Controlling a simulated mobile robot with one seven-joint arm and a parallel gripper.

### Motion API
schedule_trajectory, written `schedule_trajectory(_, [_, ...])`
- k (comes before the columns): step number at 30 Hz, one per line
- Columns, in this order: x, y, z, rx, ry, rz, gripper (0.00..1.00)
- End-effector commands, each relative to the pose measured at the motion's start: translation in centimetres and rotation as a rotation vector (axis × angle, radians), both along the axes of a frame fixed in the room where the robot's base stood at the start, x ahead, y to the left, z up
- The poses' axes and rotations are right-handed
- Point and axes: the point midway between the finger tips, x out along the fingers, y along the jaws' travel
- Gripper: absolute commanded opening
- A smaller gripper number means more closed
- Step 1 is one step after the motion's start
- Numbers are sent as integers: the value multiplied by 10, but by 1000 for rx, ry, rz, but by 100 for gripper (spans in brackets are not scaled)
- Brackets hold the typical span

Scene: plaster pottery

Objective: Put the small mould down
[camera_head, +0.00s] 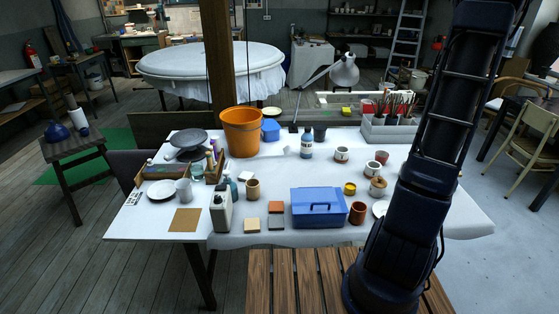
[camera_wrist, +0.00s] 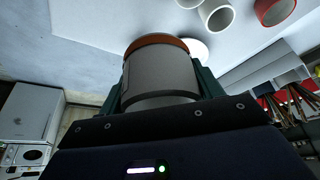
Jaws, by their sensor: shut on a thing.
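In the wrist view my gripper (camera_wrist: 163,82) is shut on a short pale grey cylinder with an orange-brown end, which I take to be the small mould (camera_wrist: 162,76). A dark green finger shows on each side of it. A white surface, probably the worktable top, shows behind the mould; I cannot tell whether they touch. In the head view the worktable (camera_head: 150,222) is white and crowded. My dark arm crosses its right side there, and my gripper and the mould cannot be made out in that view.
A blue toolbox (camera_head: 318,208), a brown cup (camera_head: 357,213) and several pots stand at the table's front and right. An orange bucket (camera_head: 241,132) stands farther back. A brush caddy (camera_head: 385,132) is at the back right. Bare white tabletop shows right of my arm (camera_head: 465,215).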

Motion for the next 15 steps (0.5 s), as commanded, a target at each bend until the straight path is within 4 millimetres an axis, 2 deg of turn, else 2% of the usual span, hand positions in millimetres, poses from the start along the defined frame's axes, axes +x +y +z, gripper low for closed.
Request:
schedule_trajectory(1, [16,15,0,0,1,35,36])
schedule_trajectory(6, [63,60,-1,-1,1,140,36])
schedule_trajectory(11, [102,108,-1,-2,1,237,36])
schedule_trajectory(15, [132,154,-2,-3,2,322,36])
